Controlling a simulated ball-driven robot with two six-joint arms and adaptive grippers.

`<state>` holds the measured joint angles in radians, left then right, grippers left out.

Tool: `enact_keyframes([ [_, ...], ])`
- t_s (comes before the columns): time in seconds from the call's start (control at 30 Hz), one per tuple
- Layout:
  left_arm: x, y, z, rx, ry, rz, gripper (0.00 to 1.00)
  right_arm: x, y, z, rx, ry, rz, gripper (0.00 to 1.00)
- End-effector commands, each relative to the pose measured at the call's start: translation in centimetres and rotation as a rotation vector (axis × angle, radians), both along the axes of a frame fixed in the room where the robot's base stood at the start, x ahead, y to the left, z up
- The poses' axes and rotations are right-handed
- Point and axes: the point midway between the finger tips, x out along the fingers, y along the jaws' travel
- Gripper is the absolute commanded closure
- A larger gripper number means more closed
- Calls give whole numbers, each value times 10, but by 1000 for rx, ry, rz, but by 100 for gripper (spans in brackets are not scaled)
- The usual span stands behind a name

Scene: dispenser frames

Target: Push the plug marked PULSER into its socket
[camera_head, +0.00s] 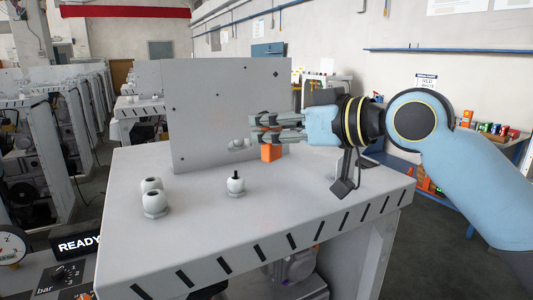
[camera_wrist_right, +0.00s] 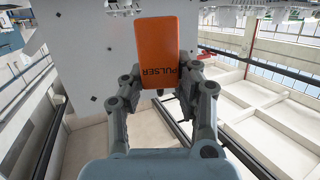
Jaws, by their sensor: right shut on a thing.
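The orange plug (camera_head: 271,153) is in the fingers of my right gripper (camera_head: 268,130), in front of the grey upright panel (camera_head: 215,95). In the right wrist view the plug (camera_wrist_right: 158,42) shows the word PULSER, upside down, and the two fingers of my gripper (camera_wrist_right: 160,78) close on its lower end. A pale fitting (camera_head: 238,144) shows at the panel just left of the plug. I cannot tell whether it is the socket, nor whether the plug touches anything. My left gripper is not in view.
A gauge (camera_head: 12,246) and a READY display (camera_head: 80,243) are at lower left. A blue-edged shelf stands right.

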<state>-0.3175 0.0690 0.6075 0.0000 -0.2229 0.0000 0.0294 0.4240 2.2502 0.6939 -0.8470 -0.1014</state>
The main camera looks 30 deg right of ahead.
Motion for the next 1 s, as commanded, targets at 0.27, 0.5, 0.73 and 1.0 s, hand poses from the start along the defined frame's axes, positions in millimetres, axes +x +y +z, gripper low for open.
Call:
enact_keyframes([
  [0.27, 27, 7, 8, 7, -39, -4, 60, -19, 11, -20, 2, 1, 0, 100],
  [0.5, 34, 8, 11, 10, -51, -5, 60, -19, 11, -52, 2, 1, 0, 100],
  [0.73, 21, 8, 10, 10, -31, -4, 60, -18, 11, -53, -1, -3, -1, 100],
  [1.0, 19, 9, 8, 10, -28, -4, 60, -18, 11, -56, -1, -2, 0, 54],
])
